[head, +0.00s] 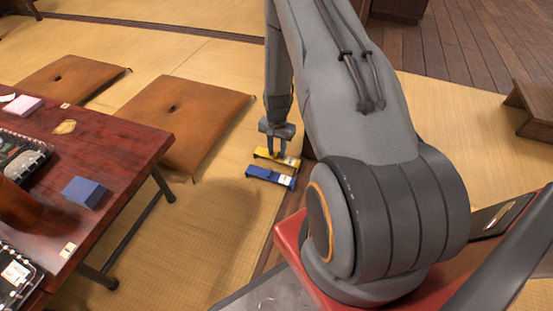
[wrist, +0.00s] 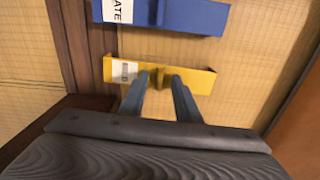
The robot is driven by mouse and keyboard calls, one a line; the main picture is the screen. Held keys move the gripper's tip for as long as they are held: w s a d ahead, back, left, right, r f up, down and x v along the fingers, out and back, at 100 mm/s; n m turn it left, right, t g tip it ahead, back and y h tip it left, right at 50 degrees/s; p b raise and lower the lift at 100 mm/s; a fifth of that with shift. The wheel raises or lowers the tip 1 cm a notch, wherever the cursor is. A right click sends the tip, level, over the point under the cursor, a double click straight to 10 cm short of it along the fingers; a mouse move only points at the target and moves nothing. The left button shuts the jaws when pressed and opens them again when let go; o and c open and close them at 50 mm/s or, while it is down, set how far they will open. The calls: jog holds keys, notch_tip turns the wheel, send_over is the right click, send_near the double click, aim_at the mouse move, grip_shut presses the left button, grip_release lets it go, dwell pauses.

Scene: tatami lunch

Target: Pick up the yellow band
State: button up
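The yellow band (wrist: 195,80) lies flat with a white label near its left end and a small raised part at its middle. In the head view the yellow band (head: 263,154) lies just behind a blue band (head: 268,178). My gripper (wrist: 160,78) points down at the yellow band, its two fingers apart on either side of the raised middle part. A gap seems to show between fingers and raised part; I cannot tell whether they touch it. In the head view my gripper (head: 276,151) is directly over the yellow band and hides part of it.
The blue band (wrist: 190,17) lies parallel and close by. A dark wooden strip (wrist: 92,45) runs beneath the bands' left ends in the wrist view. A brown cushion (head: 185,110) and a low red table (head: 115,160) stand to the left, with open tatami between.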

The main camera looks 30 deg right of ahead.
grip_shut()
jog(key=shift+r, duration=0.2)
